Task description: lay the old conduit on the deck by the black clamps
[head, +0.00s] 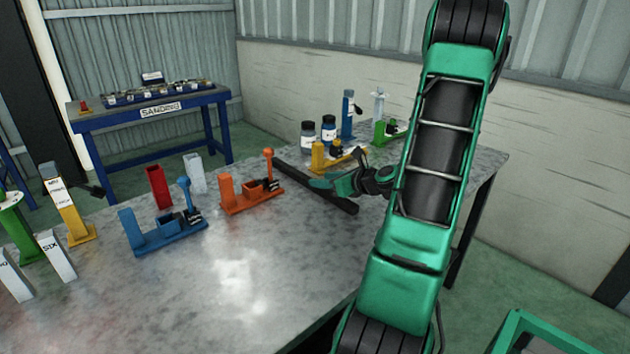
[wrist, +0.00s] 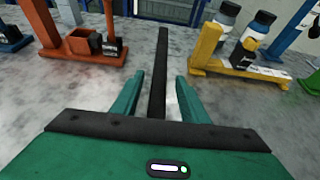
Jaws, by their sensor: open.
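A long dark bar, which looks like the old conduit (head: 342,203), lies on the grey metal deck between an orange fixture and a yellow fixture. My gripper (head: 318,183) is low over its middle, coming in from the right. In the wrist view the conduit (wrist: 163,50) runs lengthwise between my gripper's two green fingers (wrist: 158,82). The fingers are open, with a gap on each side of the bar. Whether they reach down beside it is hard to tell. I cannot pick out separate black clamps; small black blocks (wrist: 113,48) sit on the fixtures.
The orange fixture (head: 240,201) and blue fixture (head: 150,240) stand left of the bar. The yellow fixture (head: 318,158) and two dark jars (head: 309,133) stand behind it. The deck's front middle (head: 240,285) is clear. A blue sanding bench (head: 150,107) stands beyond.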

